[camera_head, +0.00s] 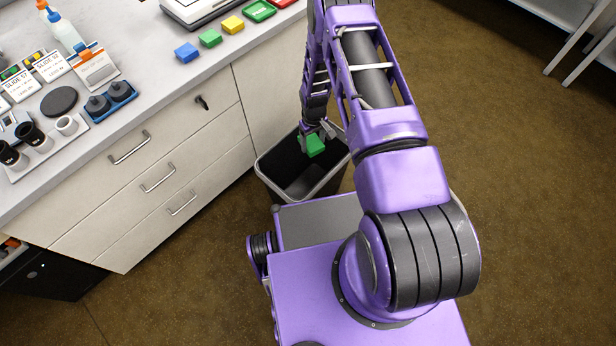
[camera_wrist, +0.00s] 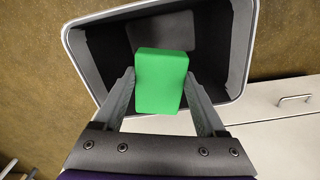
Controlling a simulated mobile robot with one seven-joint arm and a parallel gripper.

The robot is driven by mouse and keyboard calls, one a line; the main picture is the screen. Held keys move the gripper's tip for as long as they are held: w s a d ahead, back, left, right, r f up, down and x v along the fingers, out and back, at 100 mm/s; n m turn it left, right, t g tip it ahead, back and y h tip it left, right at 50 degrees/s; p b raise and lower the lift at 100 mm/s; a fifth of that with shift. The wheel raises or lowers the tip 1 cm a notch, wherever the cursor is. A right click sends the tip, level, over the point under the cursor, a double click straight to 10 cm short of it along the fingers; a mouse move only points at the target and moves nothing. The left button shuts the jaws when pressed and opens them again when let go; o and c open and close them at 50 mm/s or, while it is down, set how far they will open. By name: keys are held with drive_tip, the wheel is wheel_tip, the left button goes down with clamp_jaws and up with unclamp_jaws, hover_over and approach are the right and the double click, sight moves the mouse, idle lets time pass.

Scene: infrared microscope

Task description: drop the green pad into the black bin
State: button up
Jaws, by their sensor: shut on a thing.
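The green pad (camera_head: 314,145) is held by my gripper (camera_head: 318,133) over the opening of the black bin (camera_head: 262,172). In the wrist view the green pad (camera_wrist: 160,82) sits between the two fingers of my gripper (camera_wrist: 160,95), which is shut on it. The black bin (camera_wrist: 240,50) with its grey rim lies behind the pad there, and its bottom looks empty where visible. The pad hides part of the bin's inside. In the head view the pad appears at about rim height; its exact height is hard to tell.
The bin stands on the brown floor (camera_head: 540,200) beside a drawer cabinet (camera_head: 150,165).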

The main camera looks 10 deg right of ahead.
wheel_tip(320, 180, down, 2)
drive_tip(key=shift+f+b, duration=0.15)
drive_tip(key=shift+b, duration=0.25)
drive_tip(key=o, duration=1.1)
drive_tip(key=shift+o, duration=0.2)
wheel_tip(320, 180, up, 18)
drive_tip(key=p, duration=0.3)
drive_tip(key=shift+f, duration=0.25)
